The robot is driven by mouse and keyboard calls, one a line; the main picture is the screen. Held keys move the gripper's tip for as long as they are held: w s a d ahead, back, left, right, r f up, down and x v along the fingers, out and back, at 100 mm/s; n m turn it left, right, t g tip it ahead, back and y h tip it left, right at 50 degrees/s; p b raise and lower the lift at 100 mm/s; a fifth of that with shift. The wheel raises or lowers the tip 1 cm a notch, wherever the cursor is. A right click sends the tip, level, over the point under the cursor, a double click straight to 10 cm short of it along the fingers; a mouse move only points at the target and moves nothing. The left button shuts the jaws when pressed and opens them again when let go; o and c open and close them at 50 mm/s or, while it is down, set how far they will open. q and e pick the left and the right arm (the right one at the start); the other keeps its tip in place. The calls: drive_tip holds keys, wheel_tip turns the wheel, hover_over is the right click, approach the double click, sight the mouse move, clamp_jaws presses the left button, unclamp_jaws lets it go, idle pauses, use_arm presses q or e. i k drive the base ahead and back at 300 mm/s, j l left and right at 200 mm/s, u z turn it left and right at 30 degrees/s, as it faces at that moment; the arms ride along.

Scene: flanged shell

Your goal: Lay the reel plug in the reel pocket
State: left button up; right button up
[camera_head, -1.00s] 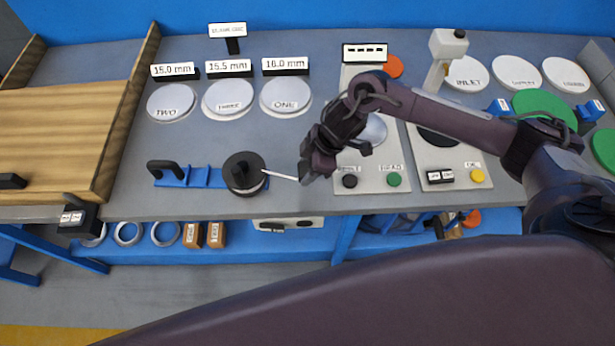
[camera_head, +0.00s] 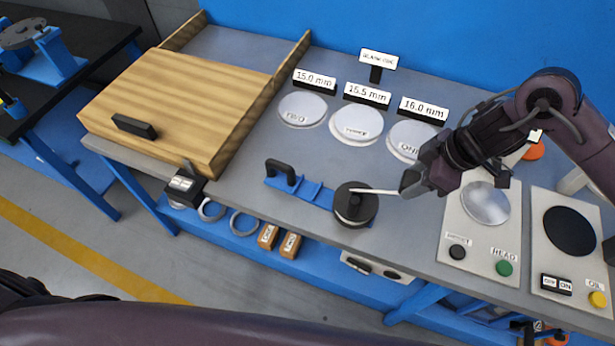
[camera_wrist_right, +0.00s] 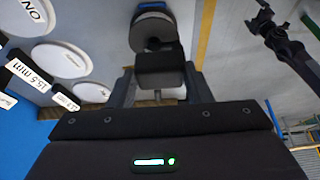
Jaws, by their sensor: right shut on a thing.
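In the head view a black round reel (camera_head: 354,208) with a raised centre sits at the right end of a blue holder (camera_head: 312,192) on the grey bench. In the wrist view my right gripper (camera_wrist_right: 160,88) is shut on a dark block, which I take to be the reel plug (camera_wrist_right: 160,68). The reel (camera_wrist_right: 152,28) shows just beyond it. I cannot pick out the pocket. A dark arm end, probably my left gripper (camera_wrist_right: 268,25), hangs over the floor; its jaws are unclear.
A black handle (camera_head: 281,172) stands at the holder's left end. A wooden board (camera_head: 185,105) lies to the left. Labelled white discs (camera_head: 357,124) lie behind the reel. A panel with buttons (camera_head: 480,220) is at right. The bench's front edge runs close by the reel.

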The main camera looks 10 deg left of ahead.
sight(309, 190)
drive_tip(key=i+j+z, duration=0.25)
drive_tip(key=j, duration=0.6)
drive_tip(key=j+z, duration=0.2)
drive_tip(key=j, duration=0.65)
